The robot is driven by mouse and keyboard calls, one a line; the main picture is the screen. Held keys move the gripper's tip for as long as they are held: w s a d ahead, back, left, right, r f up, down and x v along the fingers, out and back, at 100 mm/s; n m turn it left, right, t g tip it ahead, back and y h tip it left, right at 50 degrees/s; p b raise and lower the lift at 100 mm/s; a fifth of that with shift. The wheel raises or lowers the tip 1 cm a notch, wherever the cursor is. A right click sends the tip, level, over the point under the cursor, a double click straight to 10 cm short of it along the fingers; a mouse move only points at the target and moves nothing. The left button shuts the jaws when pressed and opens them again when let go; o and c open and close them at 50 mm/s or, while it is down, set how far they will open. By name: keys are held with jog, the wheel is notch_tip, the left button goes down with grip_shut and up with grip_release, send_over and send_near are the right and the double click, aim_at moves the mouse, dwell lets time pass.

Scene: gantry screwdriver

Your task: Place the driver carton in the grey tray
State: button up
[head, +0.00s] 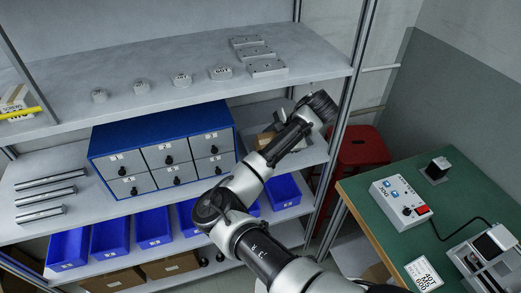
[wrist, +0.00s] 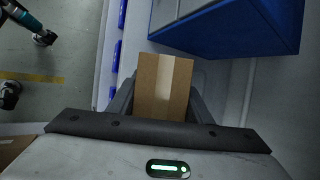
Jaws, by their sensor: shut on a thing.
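The brown driver carton (wrist: 163,85), with a pale tape strip down its middle, fills the space between the two dark fingers of my gripper (wrist: 160,98) in the wrist view. My gripper is shut on it. In the head view part of the carton (head: 265,141) shows beside my gripper (head: 275,131), right of the blue drawer cabinet, at the middle shelf's right end. My arm hides part of both. I cannot tell the grey tray for certain; a light grey surface (head: 305,155) lies by the carton, partly behind my arm.
The blue cabinet (head: 160,133) stands close left of the carton; it also shows in the wrist view (wrist: 240,28). Shelf posts (head: 345,110) rise at the right. Blue bins (head: 110,238) sit below. A red stool (head: 362,150) and a green bench (head: 370,222) are to the right.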

jog(key=w, duration=0.1)
jog(key=w+a+f, duration=0.1)
jog(key=w, duration=0.2)
jog(key=shift+w+a+f+b, duration=0.2)
jog(key=shift+a+f+b, duration=0.2)
jog(key=f, duration=0.1)
jog(key=w+f, duration=0.1)
jog(key=f, duration=0.1)
jog(key=shift+w+a, duration=0.25)
jog(key=shift+a, duration=0.05)
jog(key=shift+w+a+g+p, duration=0.1)
jog(key=shift+w+g+p, duration=0.2)
jog(key=shift+p, duration=0.05)
jog(key=m+g+h+p, duration=0.1)
jog(key=g+p, duration=0.2)
jog(key=shift+r+h, duration=0.15)
jog(key=shift+h, duration=0.25)
jog(key=shift+r+g+p, duration=0.15)
jog(key=shift+g+p, duration=0.2)
jog(key=shift+g, duration=0.15)
jog(key=shift+f, duration=1.1)
